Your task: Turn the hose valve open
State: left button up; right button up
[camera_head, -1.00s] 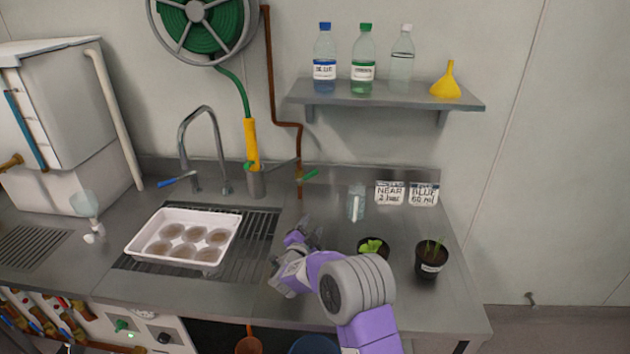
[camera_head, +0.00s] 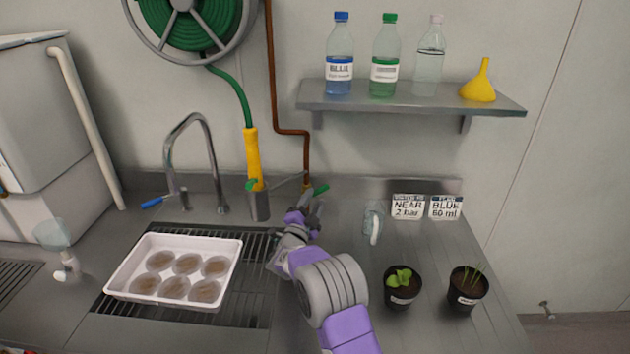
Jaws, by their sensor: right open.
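A green lever handle (camera_head: 318,189) sits at the foot of the copper pipe (camera_head: 272,80), at the back of the steel counter, and points to the right. The green hose (camera_head: 236,92) runs from the wall reel to a yellow hose wand (camera_head: 253,158), which stands in a metal holder (camera_head: 259,206) and has a small green part near its lower end. My right gripper (camera_head: 306,215) is open just below and in front of the green lever handle. I cannot tell whether its fingers touch the handle. My left gripper is not in view.
A white tray (camera_head: 236,262) of several brown pots stands on the drain grid at left, before the faucet (camera_head: 206,150). A clear container (camera_head: 373,222), two label cards and two potted plants (camera_head: 402,290) are at right. The shelf (camera_head: 405,104) holds bottles and a funnel.

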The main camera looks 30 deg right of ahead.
aim_at(320, 192)
jog(key=shift+d+r, duration=0.55)
jog(key=shift+d, duration=0.35)
jog(key=x, duration=0.3)
jog(key=shift+w+d+f+b, duration=0.1)
jog(key=shift+w+f+b, duration=0.05)
jog(key=shift+w+b, duration=0.15)
jog(key=shift+x, duration=0.8)
grip_shut()
